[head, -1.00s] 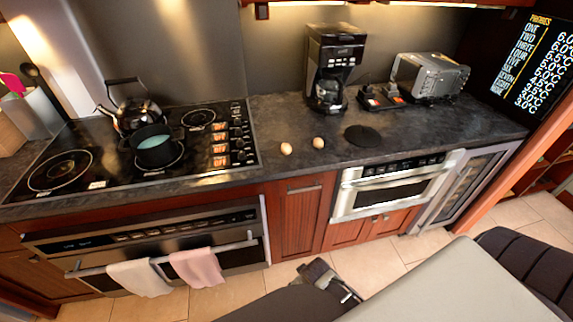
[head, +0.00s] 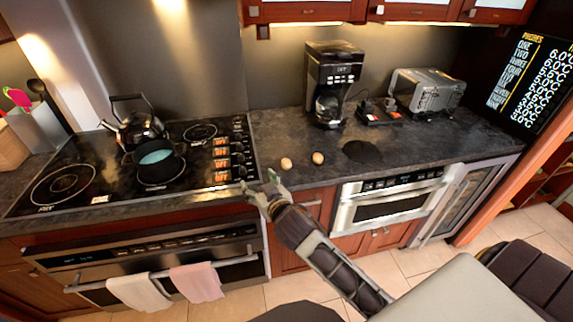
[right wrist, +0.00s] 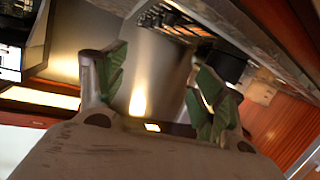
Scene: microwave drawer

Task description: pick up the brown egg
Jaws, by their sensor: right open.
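Two eggs lie on the dark counter right of the cooktop in the head view. The right one, the brown egg (head: 318,158), looks darker; the left one is a paler egg (head: 286,163). My right gripper (head: 258,182) is open and empty at the counter's front edge, left of and nearer than both eggs, touching neither. Its spread green-padded fingers also show in the right wrist view (right wrist: 158,88), where no egg can be made out. My left gripper is out of view.
The cooktop (head: 75,187) holds a kettle (head: 138,130) and a dark pot (head: 158,172) to the left. A coffee maker (head: 333,75) stands behind the eggs, a toaster (head: 428,92) further right. A black disc (head: 371,152) lies right of the brown egg.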

